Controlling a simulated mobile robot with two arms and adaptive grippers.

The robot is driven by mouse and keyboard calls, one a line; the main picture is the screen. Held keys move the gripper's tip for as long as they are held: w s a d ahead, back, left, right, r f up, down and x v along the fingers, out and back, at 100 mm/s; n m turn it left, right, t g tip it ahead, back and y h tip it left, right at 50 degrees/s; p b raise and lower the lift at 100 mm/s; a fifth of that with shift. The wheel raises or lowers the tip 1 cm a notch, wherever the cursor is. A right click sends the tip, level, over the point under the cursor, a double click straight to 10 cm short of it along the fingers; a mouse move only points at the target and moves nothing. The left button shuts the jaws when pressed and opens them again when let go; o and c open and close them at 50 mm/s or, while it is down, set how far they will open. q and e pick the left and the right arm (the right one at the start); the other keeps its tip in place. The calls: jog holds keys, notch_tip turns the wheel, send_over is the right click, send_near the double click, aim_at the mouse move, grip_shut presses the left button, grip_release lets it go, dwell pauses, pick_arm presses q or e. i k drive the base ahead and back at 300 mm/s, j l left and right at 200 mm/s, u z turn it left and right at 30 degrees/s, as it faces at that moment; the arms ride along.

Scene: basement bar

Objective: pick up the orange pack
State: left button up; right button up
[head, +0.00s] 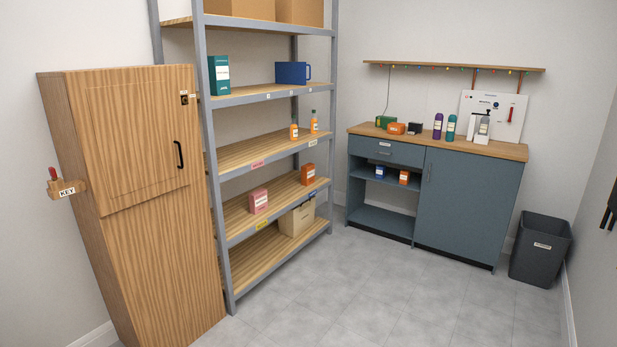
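Several orange items show in the head view, and I cannot tell which one is the orange pack. An orange box (307,174) stands on the second-lowest board of the grey shelf rack. A small orange pack (404,177) stands in the open compartment of the blue cabinet (472,206), to the right of a blue and white pack (380,171). A rounded orange item (396,128) sits on the cabinet's wooden top between a green item (385,122) and a black one (415,128). Neither of my grippers is in view.
A tall wooden cupboard (150,200) stands shut at the left. The rack (216,190) also holds a pink box (258,201), a cardboard box (297,219) and orange bottles (294,131). A dark bin (540,255) stands right of the cabinet. The grey floor (390,300) is clear.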

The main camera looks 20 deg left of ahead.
aim_at(307, 171)
jog(key=i+l+z, duration=0.2)
jog(key=l, duration=0.25)
jog(key=i+l+z, duration=0.2)
jog(key=i+l, duration=0.5)
jog(key=i, duration=0.15)
jog(key=i+l+z, duration=0.1)
jog(key=i+l, duration=0.4)
jog(key=i+j+u, duration=0.3)
jog(key=i+u, duration=0.15)
jog(key=i, duration=0.3)
jog(key=i+u, duration=0.4)
jog(key=i, duration=0.4)
jog(key=i+l+u, duration=0.15)
jog(key=i+u, duration=0.3)
jog(key=i, duration=0.35)
